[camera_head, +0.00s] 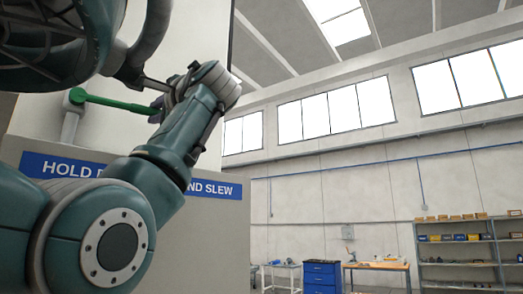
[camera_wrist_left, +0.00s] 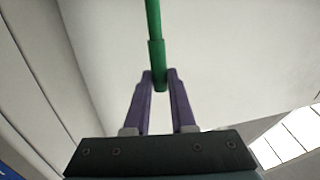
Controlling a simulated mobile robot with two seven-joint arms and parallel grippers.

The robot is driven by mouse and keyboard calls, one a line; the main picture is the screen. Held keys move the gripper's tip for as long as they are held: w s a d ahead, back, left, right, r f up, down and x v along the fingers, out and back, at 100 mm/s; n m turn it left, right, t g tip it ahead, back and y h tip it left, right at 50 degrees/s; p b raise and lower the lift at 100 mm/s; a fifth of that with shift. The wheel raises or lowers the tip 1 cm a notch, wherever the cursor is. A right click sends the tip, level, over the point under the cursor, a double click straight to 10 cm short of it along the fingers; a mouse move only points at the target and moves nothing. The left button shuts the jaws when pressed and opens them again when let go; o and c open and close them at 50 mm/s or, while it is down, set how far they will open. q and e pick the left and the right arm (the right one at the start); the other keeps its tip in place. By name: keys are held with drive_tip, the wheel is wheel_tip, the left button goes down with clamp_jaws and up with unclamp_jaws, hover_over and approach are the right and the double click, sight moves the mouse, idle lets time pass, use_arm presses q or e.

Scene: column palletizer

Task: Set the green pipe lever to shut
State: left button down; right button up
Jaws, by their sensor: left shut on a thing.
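The green pipe lever (camera_head: 112,102) runs roughly level to the right from its pivot on a grey pipe (camera_head: 70,126), in front of a pale panel. My left gripper (camera_head: 158,108) is at the lever's right end, partly hidden by my own arm. In the left wrist view the green lever (camera_wrist_left: 155,30) comes down from the top, and its thicker end sits between the two purple fingers of my left gripper (camera_wrist_left: 160,82), which are shut on it. My right gripper is not in view.
A grey cabinet with a blue sign (camera_head: 60,167) stands close below the lever. Further back are a blue drawer unit (camera_head: 321,275), a workbench (camera_head: 376,266) and shelves (camera_head: 455,251) along the wall. The floor between is mostly out of view.

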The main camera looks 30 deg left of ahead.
use_arm(q)
drive_tip(key=shift+f+m+b, duration=0.3)
drive_tip(key=shift+f+m, duration=0.25)
drive_tip(key=shift+m, duration=0.05)
drive_tip(key=c, duration=0.8)
unclamp_jaws()
drive_tip(key=shift+o, duration=0.2)
drive_tip(key=shift+s+d+f+b, duration=0.1)
drive_tip(key=shift+d+f+b, duration=0.1)
drive_tip(key=shift+d+b, duration=0.15)
drive_tip(key=b+v, duration=0.6)
drive_tip(key=v, duration=0.3)
